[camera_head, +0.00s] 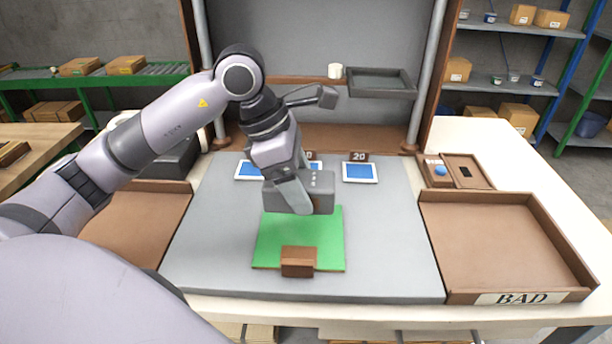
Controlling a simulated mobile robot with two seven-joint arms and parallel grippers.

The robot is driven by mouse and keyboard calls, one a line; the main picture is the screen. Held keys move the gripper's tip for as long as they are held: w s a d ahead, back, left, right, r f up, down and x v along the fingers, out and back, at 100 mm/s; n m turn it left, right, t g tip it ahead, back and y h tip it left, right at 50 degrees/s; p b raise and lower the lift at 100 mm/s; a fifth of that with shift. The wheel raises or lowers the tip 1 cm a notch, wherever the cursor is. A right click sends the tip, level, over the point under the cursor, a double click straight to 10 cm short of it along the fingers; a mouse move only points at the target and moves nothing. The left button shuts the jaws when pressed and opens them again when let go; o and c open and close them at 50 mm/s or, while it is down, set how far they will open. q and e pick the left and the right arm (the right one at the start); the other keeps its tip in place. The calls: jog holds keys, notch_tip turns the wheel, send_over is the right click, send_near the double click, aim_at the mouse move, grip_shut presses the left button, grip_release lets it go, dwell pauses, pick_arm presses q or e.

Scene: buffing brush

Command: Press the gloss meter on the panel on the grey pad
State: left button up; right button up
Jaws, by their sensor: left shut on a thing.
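The green panel (325,230) lies flat on the grey pad (390,250), with a brown block (298,262) at its front edge. My left gripper (300,203) comes down over the panel's far part and is shut on a dark grey box, the gloss meter (322,190). The gripper's fingers hide part of the meter. I cannot tell whether the meter's underside touches the panel or hangs just above it. My right gripper is not in view.
Blue-faced plates (360,172) with number tags stand at the pad's back. To the right are an empty brown tray marked BAD (505,245) and a small brown box with a blue button (440,170). Another brown tray (140,225) is at left. The pad's right side is clear.

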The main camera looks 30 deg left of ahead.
pick_arm(q)
jog(key=shift+s+f+b, duration=0.1)
jog(key=shift+f+b, duration=0.4)
jog(key=shift+f, duration=0.35)
notch_tip(320, 180, down, 3)
jog(key=shift+r+b, duration=0.15)
jog(key=shift+b, duration=0.8)
jog(key=shift+f+b, duration=0.35)
jog(key=shift+f, duration=0.2)
jog(key=shift+f, duration=0.15)
jog(key=shift+f+b, duration=0.35)
jog(key=shift+b, duration=0.1)
jog(key=shift+f, duration=0.1)
jog(key=shift+f, duration=0.15)
